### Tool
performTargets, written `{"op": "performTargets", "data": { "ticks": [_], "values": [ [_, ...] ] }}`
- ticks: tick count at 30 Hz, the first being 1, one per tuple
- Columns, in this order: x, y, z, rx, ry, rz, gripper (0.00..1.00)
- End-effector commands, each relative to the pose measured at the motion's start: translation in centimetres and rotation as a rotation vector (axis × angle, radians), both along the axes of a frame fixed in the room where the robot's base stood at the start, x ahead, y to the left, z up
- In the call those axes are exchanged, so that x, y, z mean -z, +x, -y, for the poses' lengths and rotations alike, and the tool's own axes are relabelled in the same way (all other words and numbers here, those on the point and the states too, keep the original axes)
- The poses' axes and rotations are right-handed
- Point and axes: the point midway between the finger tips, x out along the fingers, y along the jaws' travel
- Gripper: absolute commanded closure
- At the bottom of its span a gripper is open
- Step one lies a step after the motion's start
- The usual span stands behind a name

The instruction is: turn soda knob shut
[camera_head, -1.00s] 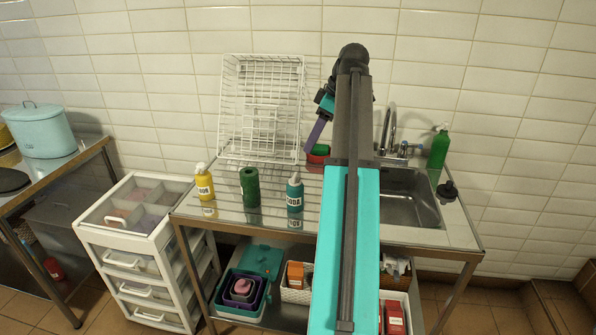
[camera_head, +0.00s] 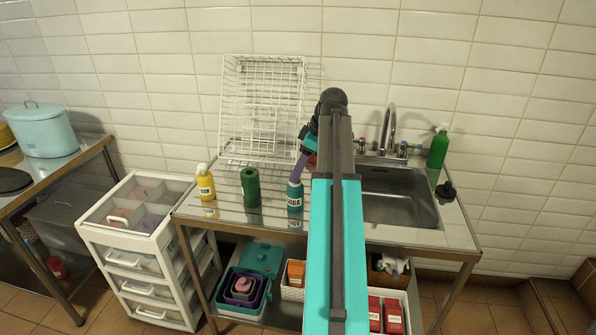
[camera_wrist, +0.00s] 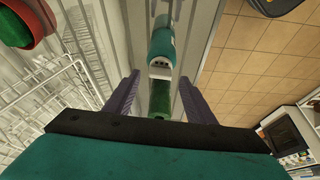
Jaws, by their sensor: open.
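The teal soda bottle (camera_head: 295,197) stands upright near the front edge of the steel counter, its label facing me. It also shows in the wrist view (camera_wrist: 162,42), above the gap between my fingertips. My gripper (camera_wrist: 157,82) is open, with its two purple fingers apart and nothing held. In the head view a purple finger (camera_head: 300,167) slants down close above the bottle's top. I cannot tell whether it touches. The knob is too small to make out clearly, so its turn position cannot be told.
A white wire rack (camera_head: 262,105) stands behind. The sink (camera_head: 400,205), faucet (camera_head: 388,125) and green soap bottle (camera_head: 438,148) are right. My arm hides part of the counter.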

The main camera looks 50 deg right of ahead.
Motion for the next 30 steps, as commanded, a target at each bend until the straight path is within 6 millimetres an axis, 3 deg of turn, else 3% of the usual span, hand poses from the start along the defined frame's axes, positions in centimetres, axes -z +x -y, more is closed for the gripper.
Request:
{"op": "performTargets", "data": {
  "ticks": [7, 17, 25, 30],
  "values": [
    [1.4, 0.5, -0.3, 0.000, 0.000, 0.000, 0.50],
    [1.6, 0.5, -0.2, 0.001, 0.000, 0.000, 0.50],
    [1.6, 0.5, -0.2, 0.002, 0.000, 0.000, 0.92],
    [1.6, 0.4, -0.1, 0.008, -0.001, -0.001, 0.92]
  ]
}}
